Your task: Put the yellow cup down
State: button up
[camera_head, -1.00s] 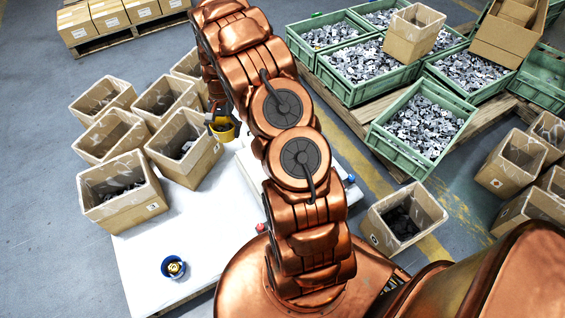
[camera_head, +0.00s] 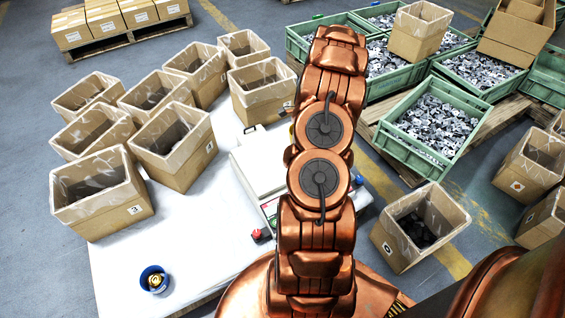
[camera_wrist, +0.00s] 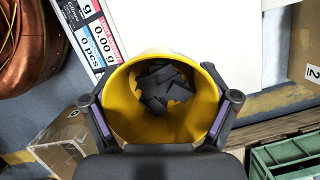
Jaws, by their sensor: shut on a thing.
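The yellow cup (camera_wrist: 122,108) fills the middle of the wrist view, seen from above, with dark grey stamped parts (camera_wrist: 165,86) inside. My gripper (camera_wrist: 162,98) is shut on it, one finger on either side of its wall. A white scale (camera_wrist: 212,28) lies beneath and beyond the cup, its display panel (camera_wrist: 98,35) reading 0.00 g and 0 pcs. I cannot tell whether the cup touches the scale. In the head view, my arm hides the cup and gripper; part of the white scale (camera_head: 258,165) shows left of the arm.
A blue cup (camera_head: 146,273) with brass-coloured parts stands on the white table (camera_head: 195,255). Several cardboard boxes (camera_head: 180,160) crowd its far left side. Green crates of parts (camera_head: 400,150) stand on a pallet to the right. A box with dark parts (camera_head: 440,210) stands right of my arm.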

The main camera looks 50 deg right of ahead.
jog(key=s+d+f+m+b, duration=0.2)
jog(key=s+d+f, duration=0.1)
jog(key=s+d+f+m+b, duration=0.2)
jog(key=s+f, duration=0.1)
jog(key=shift+s+d+f+t+h, duration=0.2)
jog(key=shift+d+f+t+h, duration=0.05)
jog(key=shift+d+t+h, duration=0.15)
jog(key=b, duration=0.5)
send_over(279, 154)
jog(key=s, duration=0.1)
jog(key=shift+d+f, duration=0.4)
jog(key=shift+f, duration=0.3)
jog(key=b+x, duration=0.1)
jog(key=x, duration=0.1)
jog(key=b+x, duration=0.1)
jog(key=shift+s+f, duration=0.15)
jog(key=shift+f, duration=0.25)
jog(key=shift+d+r, duration=0.1)
jog(key=o, duration=1.2)
jog(key=shift+o, duration=0.2)
